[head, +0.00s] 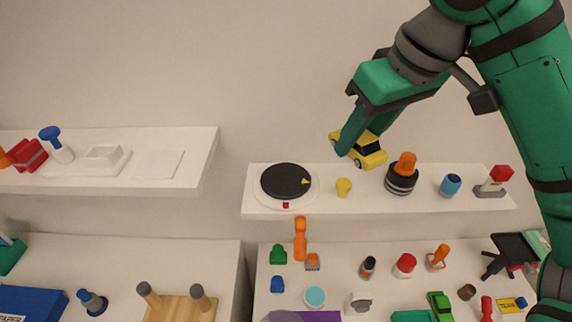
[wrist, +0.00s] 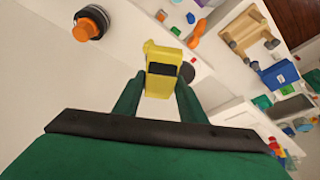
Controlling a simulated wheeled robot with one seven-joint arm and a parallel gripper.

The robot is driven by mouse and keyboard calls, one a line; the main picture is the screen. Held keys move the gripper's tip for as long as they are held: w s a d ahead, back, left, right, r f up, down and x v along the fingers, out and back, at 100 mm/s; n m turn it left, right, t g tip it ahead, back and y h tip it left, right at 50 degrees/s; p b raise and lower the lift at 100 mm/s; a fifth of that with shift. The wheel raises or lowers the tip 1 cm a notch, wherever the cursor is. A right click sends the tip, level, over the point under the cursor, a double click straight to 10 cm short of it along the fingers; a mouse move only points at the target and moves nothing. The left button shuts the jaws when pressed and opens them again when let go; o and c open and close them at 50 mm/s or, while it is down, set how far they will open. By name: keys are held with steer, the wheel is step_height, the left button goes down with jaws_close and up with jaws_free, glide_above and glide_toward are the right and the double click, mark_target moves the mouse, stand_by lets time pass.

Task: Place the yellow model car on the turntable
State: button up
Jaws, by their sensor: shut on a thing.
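The yellow model car (head: 369,154) has dark windows and is held in my gripper (head: 358,143), above the right-hand shelf. In the wrist view the yellow car (wrist: 159,83) sits between the two green fingers of my gripper (wrist: 158,97), which are shut on it. The turntable (head: 286,181) is a black disc on a white round base, with a small yellow arrow and a red mark at its front. It stands at the left end of the same shelf, to the left of the car. In the wrist view the car largely hides the turntable (wrist: 188,72).
On the shelf right of the turntable stand a small yellow piece (head: 343,187), a black jar with an orange top (head: 401,175), a blue cup (head: 450,185) and a red-topped item (head: 494,181). Another shelf (head: 190,160) is at left. Desks below hold many small things.

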steer(key=w+a+f, duration=0.2)
steer(key=a, duration=0.1)
steer(key=w+a+f, duration=0.3)
steer(key=a, duration=0.1)
steer(key=w+a+f, duration=0.2)
steer(key=a+f, duration=0.1)
steer(key=shift+w+a+f, duration=0.25)
steer(key=shift+a, duration=0.15)
steer(key=shift+w+a+f, duration=0.25)
steer(key=shift+a+f, duration=0.2)
steer(key=shift+f, duration=0.15)
steer(key=shift+a+f, duration=0.1)
steer(key=shift+f, duration=1.55)
steer(key=shift+f, duration=0.2)
steer(key=o, duration=1.1)
steer(key=shift+r, duration=0.1)
steer(key=v, duration=1.2)
